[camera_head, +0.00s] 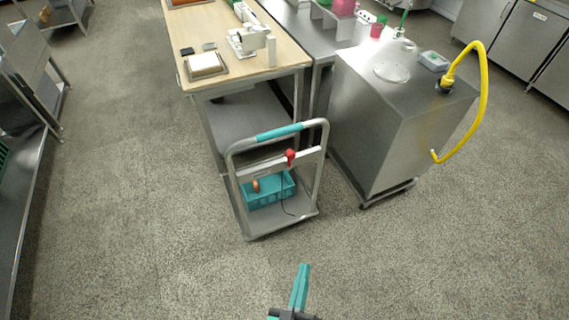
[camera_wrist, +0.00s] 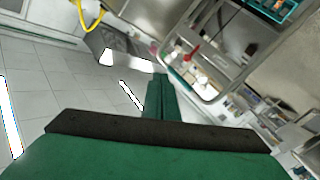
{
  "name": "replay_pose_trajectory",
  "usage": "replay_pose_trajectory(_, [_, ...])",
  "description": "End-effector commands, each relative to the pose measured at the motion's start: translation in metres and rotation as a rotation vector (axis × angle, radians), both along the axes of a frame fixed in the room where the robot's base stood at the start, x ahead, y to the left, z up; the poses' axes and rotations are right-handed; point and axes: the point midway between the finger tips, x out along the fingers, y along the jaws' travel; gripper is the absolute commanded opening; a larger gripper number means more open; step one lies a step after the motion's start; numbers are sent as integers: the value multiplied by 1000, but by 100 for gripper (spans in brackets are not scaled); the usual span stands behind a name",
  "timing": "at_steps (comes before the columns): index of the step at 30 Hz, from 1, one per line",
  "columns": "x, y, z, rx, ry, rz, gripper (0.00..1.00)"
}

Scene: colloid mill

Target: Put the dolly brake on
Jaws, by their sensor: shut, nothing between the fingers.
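The dolly (camera_head: 227,188) stands on the floor ahead, with a grey tubular handle frame and a teal grip (camera_head: 279,132). A small red lever or knob (camera_head: 291,157), which looks like the brake control, sits on the frame's pale crossbar. It also shows in the wrist view as a red lever (camera_wrist: 192,51). I cannot tell its brake position. My gripper (camera_head: 304,267) is teal, shut and empty, over open floor in front of the dolly and apart from it. In the wrist view its closed fingers (camera_wrist: 160,92) point towards the handle frame (camera_wrist: 212,98).
A teal basket (camera_head: 268,199) with an orange-brown item stands on the dolly's deck. A wooden-topped table (camera_head: 240,78) is behind it. A steel cabinet machine (camera_head: 365,130) with a yellow hose (camera_head: 485,95) stands close to its right. Floor (camera_head: 130,220) is clear left and in front.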

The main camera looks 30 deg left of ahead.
Motion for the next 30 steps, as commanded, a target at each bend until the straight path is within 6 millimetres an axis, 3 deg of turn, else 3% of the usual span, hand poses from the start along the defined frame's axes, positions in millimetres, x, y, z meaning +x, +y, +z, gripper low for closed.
replay_pose_trajectory(21, [159,154,-25,-558,-322,338,0])
replay_pose_trajectory(30, [209,202,-24,-753,-413,411,0])
